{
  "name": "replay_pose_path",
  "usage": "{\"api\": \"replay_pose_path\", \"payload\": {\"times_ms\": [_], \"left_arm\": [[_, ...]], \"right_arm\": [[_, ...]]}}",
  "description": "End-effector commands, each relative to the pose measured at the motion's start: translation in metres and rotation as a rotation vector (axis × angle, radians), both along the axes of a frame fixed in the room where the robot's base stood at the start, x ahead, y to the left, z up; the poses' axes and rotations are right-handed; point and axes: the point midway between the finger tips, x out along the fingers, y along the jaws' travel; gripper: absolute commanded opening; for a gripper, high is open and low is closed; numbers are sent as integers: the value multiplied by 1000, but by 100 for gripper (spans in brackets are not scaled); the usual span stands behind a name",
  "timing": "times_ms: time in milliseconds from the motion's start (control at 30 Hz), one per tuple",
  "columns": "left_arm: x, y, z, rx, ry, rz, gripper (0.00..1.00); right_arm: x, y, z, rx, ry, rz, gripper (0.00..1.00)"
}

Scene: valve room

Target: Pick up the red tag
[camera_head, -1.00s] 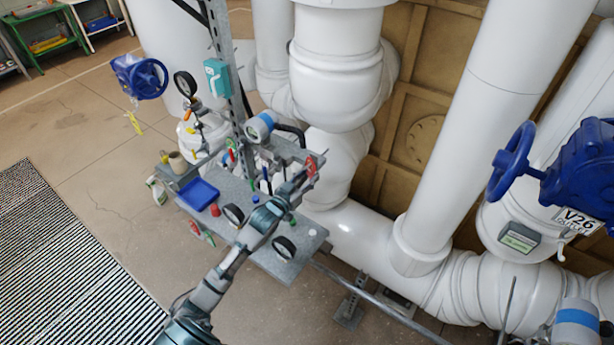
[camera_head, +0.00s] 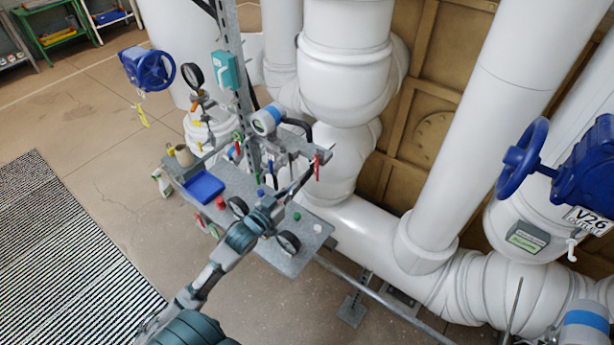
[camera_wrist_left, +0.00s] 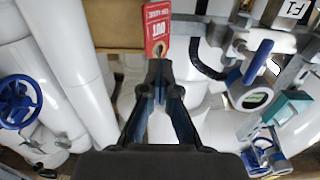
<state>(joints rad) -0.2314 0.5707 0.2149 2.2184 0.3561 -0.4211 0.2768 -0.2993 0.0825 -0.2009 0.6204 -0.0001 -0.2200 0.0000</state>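The red tag (camera_head: 317,167) hangs at the right end of the grey bracket above the metal shelf. In the left wrist view it is a red and white tag (camera_wrist_left: 157,25) with upside-down lettering reading OUT. My left gripper (camera_head: 308,174) reaches up to it from the lower left. In the wrist view, the left fingertips (camera_wrist_left: 160,68) come together at the holed end of the tag and appear shut on it. Whether the tag is still on its support is hidden. My right gripper is not in view.
The grey shelf (camera_head: 300,258) carries gauges, small coloured caps and a blue tray (camera_head: 203,187). A grey post (camera_head: 240,90) with a teal box (camera_head: 223,70) rises behind. White pipes (camera_head: 345,60) stand close to the right. A blue valve (camera_head: 575,165) is at far right.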

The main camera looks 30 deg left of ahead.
Motion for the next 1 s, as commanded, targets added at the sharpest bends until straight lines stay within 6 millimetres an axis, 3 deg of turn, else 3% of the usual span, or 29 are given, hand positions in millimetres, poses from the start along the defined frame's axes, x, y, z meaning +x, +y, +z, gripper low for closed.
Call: {"api": "replay_pose_path", "payload": {"times_ms": [100,300,500,767,867,1000], "left_arm": [[-32,2,-4,1,7,-1,0],[-65,4,-3,-3,6,-1,0],[-77,4,-1,-2,3,-1,0],[-78,6,-2,-2,4,-1,0],[-78,6,-2,-2,4,-1,18],[-78,6,-2,-2,4,-1,53]], "right_arm": [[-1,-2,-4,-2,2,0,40],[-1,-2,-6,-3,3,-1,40],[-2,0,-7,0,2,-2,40],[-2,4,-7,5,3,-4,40],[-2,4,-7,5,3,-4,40],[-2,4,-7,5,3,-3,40]]}}
